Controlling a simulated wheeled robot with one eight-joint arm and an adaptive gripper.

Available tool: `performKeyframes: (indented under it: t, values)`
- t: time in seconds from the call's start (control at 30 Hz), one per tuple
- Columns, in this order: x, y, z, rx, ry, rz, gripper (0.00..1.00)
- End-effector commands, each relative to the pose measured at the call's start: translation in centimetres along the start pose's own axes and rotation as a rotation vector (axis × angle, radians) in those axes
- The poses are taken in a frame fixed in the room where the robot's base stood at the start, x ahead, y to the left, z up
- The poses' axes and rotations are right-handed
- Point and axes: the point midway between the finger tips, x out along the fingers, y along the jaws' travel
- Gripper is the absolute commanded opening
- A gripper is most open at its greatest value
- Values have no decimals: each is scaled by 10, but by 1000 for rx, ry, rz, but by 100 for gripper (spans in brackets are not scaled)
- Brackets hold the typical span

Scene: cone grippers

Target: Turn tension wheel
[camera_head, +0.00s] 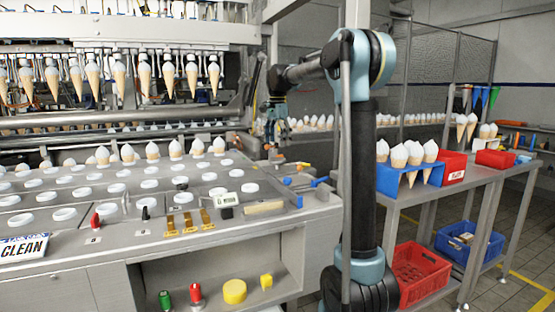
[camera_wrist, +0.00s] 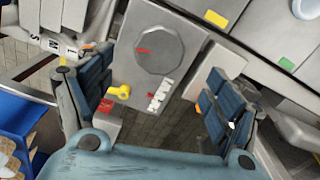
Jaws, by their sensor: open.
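A dark grey, many-sided wheel (camera_wrist: 158,50), likely the tension wheel, sits on a grey panel (camera_wrist: 122,42) in the wrist view. A red mark lies across its left part. My gripper (camera_wrist: 160,82) is open, with its blue pads apart on the left and right of the panel. The wheel is ahead of the gap between the fingers, and nothing is held. In the head view my gripper (camera_head: 274,128) is beyond the machine's right end, small and partly dark. I cannot make out the wheel in the head view.
The machine deck (camera_head: 120,230) holds several white cups. A blue cone stand (camera_head: 410,180) is on the side table to the right.

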Motion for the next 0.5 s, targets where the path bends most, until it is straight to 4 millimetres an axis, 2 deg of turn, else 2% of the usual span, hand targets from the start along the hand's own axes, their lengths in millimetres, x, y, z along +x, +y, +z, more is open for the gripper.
performKeyframes:
  t: [0.2, 0.5]
  values:
    - [38, 0, 0, 0, 0, 0, 83]
    - [66, 0, 0, 0, 0, 0, 83]
